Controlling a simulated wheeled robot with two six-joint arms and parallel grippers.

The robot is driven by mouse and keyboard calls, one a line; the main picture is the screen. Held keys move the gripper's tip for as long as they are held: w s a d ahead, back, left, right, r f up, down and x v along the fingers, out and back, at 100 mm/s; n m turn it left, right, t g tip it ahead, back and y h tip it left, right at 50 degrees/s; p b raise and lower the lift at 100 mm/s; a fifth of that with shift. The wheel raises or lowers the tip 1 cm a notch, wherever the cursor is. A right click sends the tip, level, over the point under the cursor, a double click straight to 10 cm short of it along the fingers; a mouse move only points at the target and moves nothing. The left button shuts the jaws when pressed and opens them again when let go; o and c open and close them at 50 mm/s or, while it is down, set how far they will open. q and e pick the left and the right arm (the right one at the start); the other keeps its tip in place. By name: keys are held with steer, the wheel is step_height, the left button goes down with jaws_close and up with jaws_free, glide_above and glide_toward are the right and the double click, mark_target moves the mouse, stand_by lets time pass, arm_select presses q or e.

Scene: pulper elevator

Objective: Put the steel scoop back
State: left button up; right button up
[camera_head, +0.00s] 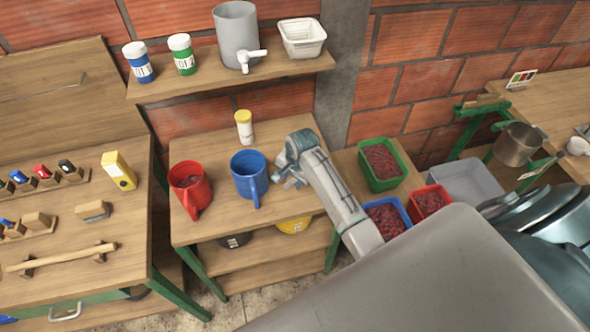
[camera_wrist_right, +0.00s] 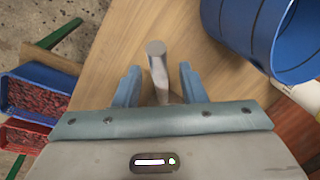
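My right gripper (camera_head: 283,180) is over the middle table (camera_head: 222,222), just right of the blue jug (camera_head: 249,178). In the right wrist view, a grey rod-like handle (camera_wrist_right: 157,62), likely the steel scoop's, lies between the two blue fingers of the gripper (camera_wrist_right: 158,80). A gap shows on each side of the handle, so the fingers look open around it. The rest of the scoop is hidden by the gripper. The blue jug (camera_wrist_right: 262,35) is close by at the upper right of that view. My left gripper is not in view.
A red jug (camera_head: 190,187) and a yellow-capped bottle (camera_head: 244,127) stand on the same table. Green (camera_head: 380,165), blue (camera_head: 387,216) and red (camera_head: 429,201) crates of red fruit are at the right. A shelf (camera_head: 230,76) hangs above. The table's front left is clear.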

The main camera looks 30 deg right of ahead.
step_height(320, 180, up, 10)
steer(key=s+b, duration=0.2)
steer(key=b, duration=0.1)
steer(key=shift+d+r, duration=0.2)
steer(key=shift+d, duration=0.1)
